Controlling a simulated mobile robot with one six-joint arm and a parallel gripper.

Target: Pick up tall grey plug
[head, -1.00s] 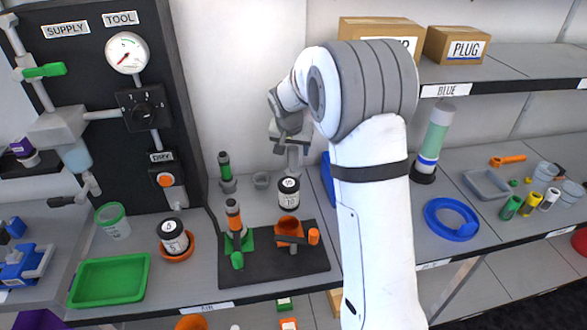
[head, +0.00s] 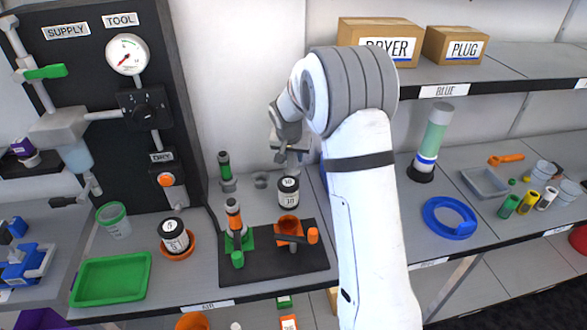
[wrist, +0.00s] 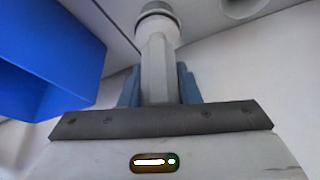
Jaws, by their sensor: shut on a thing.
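The tall grey plug (wrist: 156,65) stands between my gripper's fingers in the wrist view, with a wide round grey end at the top of the picture. My gripper (wrist: 158,88) is shut on its grey shaft, with the blue-grey fingers showing on either side. In the head view my gripper (head: 291,153) is at the back of the bench, near the wall and behind the black-and-white labelled jar. The plug is small there and hard to tell apart from the grey gripper. I cannot tell whether its end touches a surface.
A large blue object (wrist: 50,55) is close at the left in the wrist view. In the head view the labelled jar (head: 288,192), a small grey cup (head: 261,181) and a green-and-grey fitting (head: 226,172) stand nearby.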

